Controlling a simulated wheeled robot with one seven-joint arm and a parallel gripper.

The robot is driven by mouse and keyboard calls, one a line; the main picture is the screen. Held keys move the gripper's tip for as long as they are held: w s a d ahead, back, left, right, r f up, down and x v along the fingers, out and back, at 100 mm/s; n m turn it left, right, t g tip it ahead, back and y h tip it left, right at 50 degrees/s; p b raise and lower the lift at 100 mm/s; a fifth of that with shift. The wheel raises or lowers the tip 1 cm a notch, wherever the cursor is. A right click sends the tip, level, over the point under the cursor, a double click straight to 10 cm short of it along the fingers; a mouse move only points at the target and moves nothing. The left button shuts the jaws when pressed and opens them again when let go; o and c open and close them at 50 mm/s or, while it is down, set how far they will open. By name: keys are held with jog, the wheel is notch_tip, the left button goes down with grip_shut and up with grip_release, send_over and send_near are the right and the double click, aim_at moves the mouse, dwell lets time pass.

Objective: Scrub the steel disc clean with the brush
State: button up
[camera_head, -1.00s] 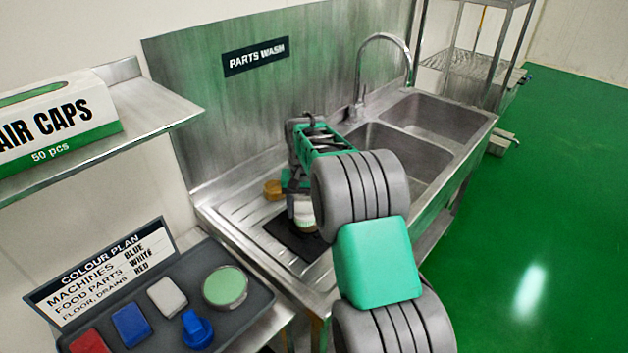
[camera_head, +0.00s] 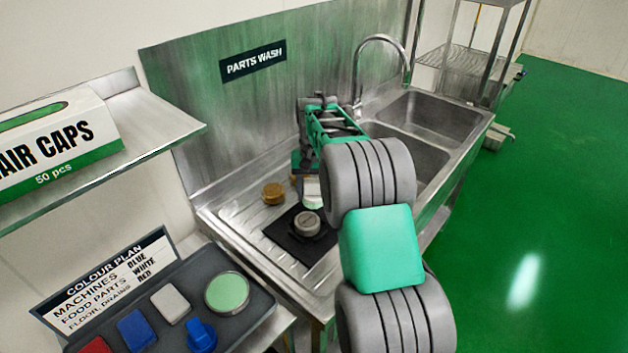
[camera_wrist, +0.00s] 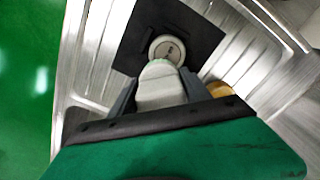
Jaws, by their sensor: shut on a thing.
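The steel disc (camera_head: 308,224) lies on a black mat (camera_head: 284,240) on the sink's drainboard. It also shows in the wrist view (camera_wrist: 167,49), with a darker mark at its middle. My gripper (camera_head: 306,188) is shut on a whitish brush (camera_wrist: 160,86), held between its two dark fingers. In the head view the brush (camera_head: 312,192) shows pale green near its lower edge and is just behind the disc. In the wrist view the brush's end overlaps the disc's near edge; I cannot tell whether they touch.
A brown round thing (camera_head: 273,193) stands on the drainboard left of my gripper. Two sink basins (camera_head: 432,114) and a tap (camera_head: 380,45) are to the right. A dark tray (camera_head: 262,296) with coloured blocks and a green round pad (camera_head: 227,292) is at the front left, below a shelf (camera_head: 150,128).

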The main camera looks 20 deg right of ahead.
jog(key=shift+r+p, duration=0.55)
jog(key=shift+r, duration=0.65)
